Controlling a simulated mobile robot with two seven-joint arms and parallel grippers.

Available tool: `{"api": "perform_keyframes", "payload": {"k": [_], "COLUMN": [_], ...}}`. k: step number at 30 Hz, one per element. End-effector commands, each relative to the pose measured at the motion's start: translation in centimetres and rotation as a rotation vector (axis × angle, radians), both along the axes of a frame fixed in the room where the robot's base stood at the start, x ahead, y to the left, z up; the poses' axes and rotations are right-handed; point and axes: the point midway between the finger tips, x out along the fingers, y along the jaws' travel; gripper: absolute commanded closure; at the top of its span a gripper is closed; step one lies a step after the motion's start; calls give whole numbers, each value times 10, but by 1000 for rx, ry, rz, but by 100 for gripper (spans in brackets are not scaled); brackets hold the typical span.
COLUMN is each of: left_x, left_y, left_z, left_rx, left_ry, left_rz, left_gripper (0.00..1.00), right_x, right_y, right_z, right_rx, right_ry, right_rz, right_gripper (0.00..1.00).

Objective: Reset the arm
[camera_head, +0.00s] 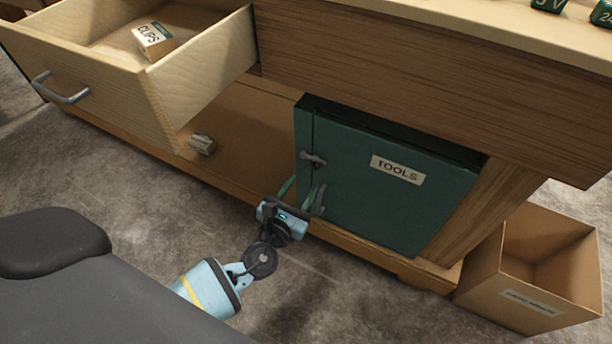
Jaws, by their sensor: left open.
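My left gripper (302,196) is low in front of the console, at the lower left edge of the green TOOLS cabinet door (385,190). Its fingers are apart, and nothing shows between them. The fingertips are close to the door's left edge, below a small grey latch (313,159); I cannot tell whether they touch the door. My blue and black left arm (212,287) reaches up to it from the bottom of the view. My right gripper is out of view.
A wooden drawer (105,80) is pulled open, with a CLIPS box (153,41) inside. A small metallic object (202,144) lies on the lower shelf. An open cardboard box (530,270) stands at right. Several dark green labelled blocks sit on the top. Bare floor lies in front.

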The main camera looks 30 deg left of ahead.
Motion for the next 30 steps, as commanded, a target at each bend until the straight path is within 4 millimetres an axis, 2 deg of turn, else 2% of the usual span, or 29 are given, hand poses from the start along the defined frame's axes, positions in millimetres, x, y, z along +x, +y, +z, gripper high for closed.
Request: {"api": "perform_keyframes", "payload": {"k": [1,6,24,26,28,30], "left_x": [-7,-19,-22,-29,-43,-66], "left_y": [0,0,0,1,3,6], "left_z": [0,0,-2,-8,-21,-40], "left_rx": [0,1,-15,-61,-170,-338], "left_ry": [2,0,6,27,72,136], "left_rz": [-1,0,2,9,29,67], "left_gripper": [58,58,58,58,58,58], "right_x": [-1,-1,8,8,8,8], "right_y": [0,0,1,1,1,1], "right_z": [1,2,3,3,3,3], "right_rx": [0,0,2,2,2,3], "right_ry": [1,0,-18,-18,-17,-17], "right_rz": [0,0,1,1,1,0], "right_gripper": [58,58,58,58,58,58]}}
